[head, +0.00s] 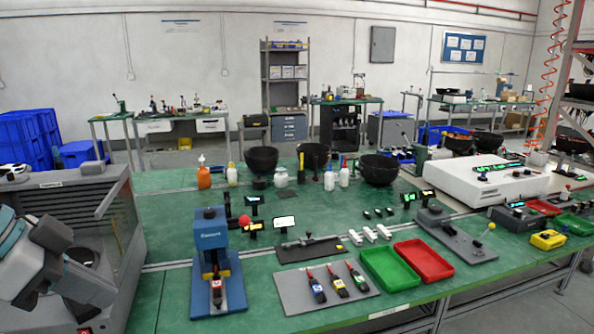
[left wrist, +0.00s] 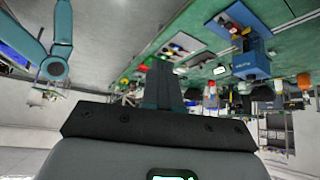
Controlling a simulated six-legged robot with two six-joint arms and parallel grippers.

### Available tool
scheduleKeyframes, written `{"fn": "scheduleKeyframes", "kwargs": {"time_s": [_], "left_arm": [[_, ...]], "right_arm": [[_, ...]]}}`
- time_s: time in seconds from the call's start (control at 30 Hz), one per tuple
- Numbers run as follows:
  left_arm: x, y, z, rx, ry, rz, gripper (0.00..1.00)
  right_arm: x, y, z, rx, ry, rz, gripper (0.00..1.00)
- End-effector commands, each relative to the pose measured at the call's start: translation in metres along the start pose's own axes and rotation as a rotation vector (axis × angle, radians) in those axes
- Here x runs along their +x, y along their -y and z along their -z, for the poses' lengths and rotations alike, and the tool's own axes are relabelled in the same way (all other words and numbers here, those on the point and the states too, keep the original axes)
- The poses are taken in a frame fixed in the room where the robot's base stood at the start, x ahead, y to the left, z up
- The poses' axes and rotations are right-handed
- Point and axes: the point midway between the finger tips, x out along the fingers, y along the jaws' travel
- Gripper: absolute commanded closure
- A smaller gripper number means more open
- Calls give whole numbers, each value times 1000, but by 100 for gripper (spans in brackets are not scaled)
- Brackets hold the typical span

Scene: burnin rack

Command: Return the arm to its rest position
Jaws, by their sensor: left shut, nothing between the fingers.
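My left gripper (head: 88,283) is at the left edge of the head view, in front of the grey slatted machine and left of the green bench. It is shut and empty, apart from anything on the bench. In the left wrist view its dark closed fingers (left wrist: 163,84) stand up in the middle with nothing between them. That view shows the bench upside down behind them. My right gripper does not show clearly in either view.
The grey slatted machine (head: 110,215) stands close behind my left gripper. A blue press (head: 211,245) is on the green bench (head: 170,225), with a grey board (head: 297,290) of tools, a green tray (head: 390,268) and a red tray (head: 424,260) to its right.

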Motion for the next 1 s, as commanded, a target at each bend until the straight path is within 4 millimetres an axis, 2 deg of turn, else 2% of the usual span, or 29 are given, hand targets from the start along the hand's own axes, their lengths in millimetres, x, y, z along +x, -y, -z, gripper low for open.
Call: {"fn": "scheduleKeyframes", "kwargs": {"time_s": [0.1, 0.27, 0.47, 0.63, 0.77, 0.83, 0.9, 0.97, 1.0], "left_arm": [[1, 1, 0, 0, 0, -1, 100], [47, 23, -3, -96, 30, -10, 100], [110, 45, -16, -221, 70, -11, 100], [179, 56, -38, -353, 116, -8, 100], [254, 51, -76, -497, 178, -5, 100], [302, 39, -106, -591, 220, 0, 100], [346, 18, -140, -689, 261, 9, 100], [378, -7, -171, -768, 295, 16, 100], [396, -26, -191, -820, 316, 21, 100]], "right_arm": [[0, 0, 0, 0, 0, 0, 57], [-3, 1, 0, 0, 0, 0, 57], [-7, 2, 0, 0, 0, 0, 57], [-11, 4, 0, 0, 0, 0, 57], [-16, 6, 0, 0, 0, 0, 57], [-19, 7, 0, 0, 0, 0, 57], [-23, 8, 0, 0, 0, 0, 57], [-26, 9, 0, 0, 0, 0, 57], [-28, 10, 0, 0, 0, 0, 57]]}}
